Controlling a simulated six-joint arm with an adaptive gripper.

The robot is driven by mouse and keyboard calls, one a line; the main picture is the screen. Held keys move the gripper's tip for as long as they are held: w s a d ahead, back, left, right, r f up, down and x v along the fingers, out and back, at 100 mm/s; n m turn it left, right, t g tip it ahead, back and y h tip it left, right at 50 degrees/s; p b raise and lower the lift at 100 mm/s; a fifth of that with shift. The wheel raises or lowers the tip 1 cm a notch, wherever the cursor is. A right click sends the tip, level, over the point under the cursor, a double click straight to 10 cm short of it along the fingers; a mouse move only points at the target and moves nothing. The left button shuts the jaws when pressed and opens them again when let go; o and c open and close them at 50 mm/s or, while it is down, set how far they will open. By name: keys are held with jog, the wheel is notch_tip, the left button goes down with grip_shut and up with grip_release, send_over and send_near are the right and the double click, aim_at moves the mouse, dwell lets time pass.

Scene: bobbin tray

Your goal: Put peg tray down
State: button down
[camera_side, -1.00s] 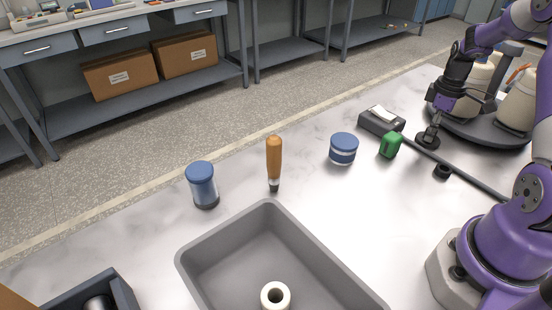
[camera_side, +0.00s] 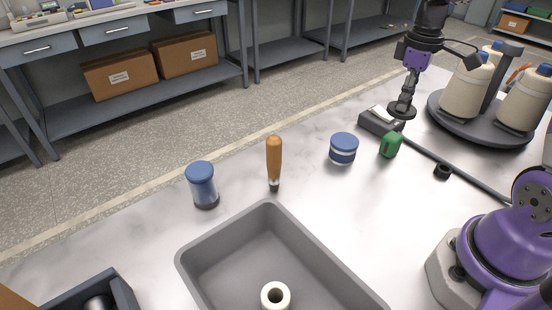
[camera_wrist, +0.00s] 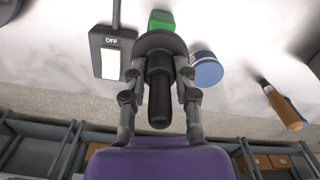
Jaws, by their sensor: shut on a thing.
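My gripper (camera_side: 408,88) is shut on the peg tray, a dark round disc (camera_side: 401,111) with an upright stub. In the wrist view my gripper (camera_wrist: 159,82) has one finger on each side of the black stub (camera_wrist: 159,100), and the disc (camera_wrist: 160,42) lies beyond the fingertips. In the side view the disc overlaps the grey switch box and seems to be in the air. Its height above the bench cannot be told exactly.
Near the disc are the switch box (camera_side: 376,124), a green block (camera_side: 390,145) and a blue-lidded jar (camera_side: 343,149). A round stand with large bottles (camera_side: 467,85) is at right. An orange-handled tool (camera_side: 274,160), a blue-capped jar (camera_side: 202,185) and a grey bin (camera_side: 215,236) stand left.

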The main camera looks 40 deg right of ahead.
jog(key=a+r+m, duration=0.1)
jog(key=a+r, duration=0.1)
jog(key=a, duration=0.6)
jog(key=a+r+m, duration=0.2)
jog(key=a+r, duration=0.1)
jog(key=a, duration=0.5)
jog(key=shift+w+r, duration=0.15)
jog(key=shift+w, duration=0.3)
jog(key=shift+a, duration=0.15)
jog(key=s+a+f+n, duration=0.2)
jog(key=s+a+f, duration=0.1)
jog(key=s+a, duration=0.45)
jog(key=s+a+f+n, duration=0.1)
jog(key=s+a+f, duration=0.2)
jog(key=s+a, duration=0.4)
send_over(328, 221)
notch_tip(328, 221, down, 6)
jog(key=shift+f, duration=2.1)
jog(key=shift+f, duration=0.15)
